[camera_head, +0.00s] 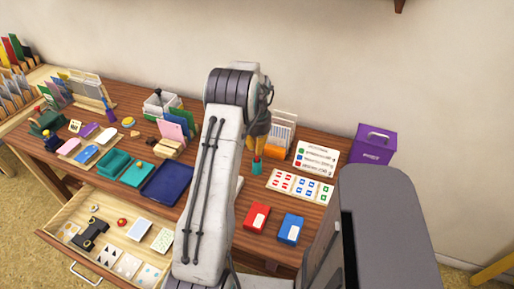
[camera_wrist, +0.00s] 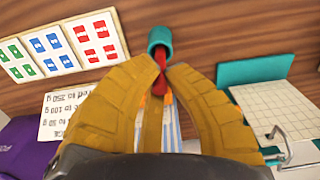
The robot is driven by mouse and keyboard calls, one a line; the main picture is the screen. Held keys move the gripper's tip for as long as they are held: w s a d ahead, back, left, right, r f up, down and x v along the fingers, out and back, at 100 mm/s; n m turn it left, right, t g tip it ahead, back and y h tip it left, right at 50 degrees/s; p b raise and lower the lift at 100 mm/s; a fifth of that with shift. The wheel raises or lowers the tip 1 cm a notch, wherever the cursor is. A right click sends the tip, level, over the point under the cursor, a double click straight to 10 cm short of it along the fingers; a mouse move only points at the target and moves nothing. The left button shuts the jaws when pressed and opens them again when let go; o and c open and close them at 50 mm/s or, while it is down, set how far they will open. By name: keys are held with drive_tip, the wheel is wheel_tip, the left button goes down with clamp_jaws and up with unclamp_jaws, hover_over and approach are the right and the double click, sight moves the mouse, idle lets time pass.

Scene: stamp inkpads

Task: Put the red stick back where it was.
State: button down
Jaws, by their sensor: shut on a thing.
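My gripper (camera_wrist: 160,78) is shut on a red stick (camera_wrist: 159,62) in the wrist view. Only a short length of the stick shows between the fingertips. Its far end meets a small teal cup (camera_wrist: 160,37); I cannot tell how deep it sits inside. In the head view my gripper (camera_head: 257,150) points down over the tabletop, with the teal cup (camera_head: 257,168) right below its fingertips. The stick is hidden by the fingers there.
A card with red, blue and green marks (camera_head: 300,187) lies right of the cup. A red box (camera_head: 257,218) and a blue box (camera_head: 290,229) lie nearer. A purple box (camera_head: 375,144) stands at the right, paper holders behind. The drawer (camera_head: 105,275) is open at front left.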

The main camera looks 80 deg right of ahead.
drive_tip(key=shift+f, duration=0.25)
drive_tip(key=shift+f, duration=0.2)
drive_tip(key=c, duration=1.4)
unclamp_jaws()
drive_tip(key=shift+r, duration=0.2)
